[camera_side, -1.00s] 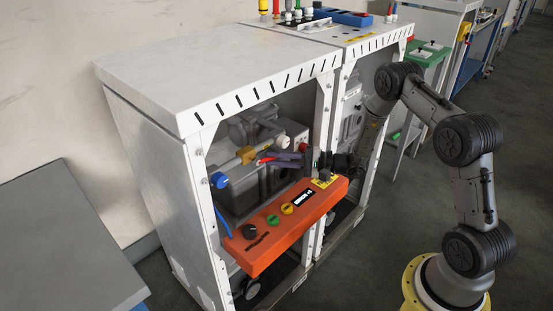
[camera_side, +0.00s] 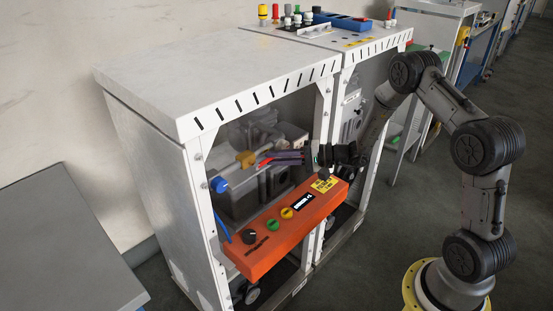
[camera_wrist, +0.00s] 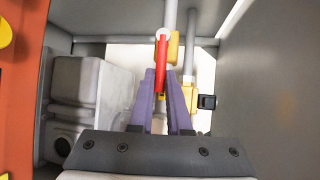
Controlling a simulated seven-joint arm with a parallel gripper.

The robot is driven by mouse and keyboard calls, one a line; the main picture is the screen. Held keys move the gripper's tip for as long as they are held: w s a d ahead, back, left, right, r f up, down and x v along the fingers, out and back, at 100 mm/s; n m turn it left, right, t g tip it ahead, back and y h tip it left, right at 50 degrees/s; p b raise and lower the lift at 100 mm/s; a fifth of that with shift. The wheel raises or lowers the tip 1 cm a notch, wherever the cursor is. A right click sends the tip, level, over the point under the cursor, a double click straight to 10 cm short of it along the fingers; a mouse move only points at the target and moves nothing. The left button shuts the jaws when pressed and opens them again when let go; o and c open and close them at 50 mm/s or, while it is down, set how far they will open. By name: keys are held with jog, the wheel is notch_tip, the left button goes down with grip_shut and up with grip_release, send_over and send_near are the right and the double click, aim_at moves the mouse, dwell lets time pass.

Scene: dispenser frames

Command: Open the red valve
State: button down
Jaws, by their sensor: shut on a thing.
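The red valve handle (camera_wrist: 161,66) shows in the wrist view as a narrow lever between the purple fingertips of my gripper (camera_wrist: 161,80). It lies roughly in line with the grey pipe, beside a yellow valve body (camera_wrist: 173,46). In the side view the red handle (camera_side: 264,162) is a small strip at the tips of my gripper (camera_side: 273,160), inside the left cabinet opening. The yellow body (camera_side: 246,158) sits on the pipe just left of it. My gripper is shut on the handle.
An orange control box (camera_side: 285,228) with knobs crosses the cabinet front below my gripper. The cabinet frame post (camera_side: 325,110) stands close to my wrist. A grey tank (camera_wrist: 80,95) is left of the fingers, and a plain cabinet wall (camera_wrist: 270,90) is at right.

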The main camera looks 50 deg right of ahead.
jog(key=c, duration=0.9)
grip_release()
jog(key=shift+o, duration=0.2)
jog(key=v, duration=1.3)
jog(key=shift+s+d, duration=0.25)
jog(key=shift+s, duration=0.05)
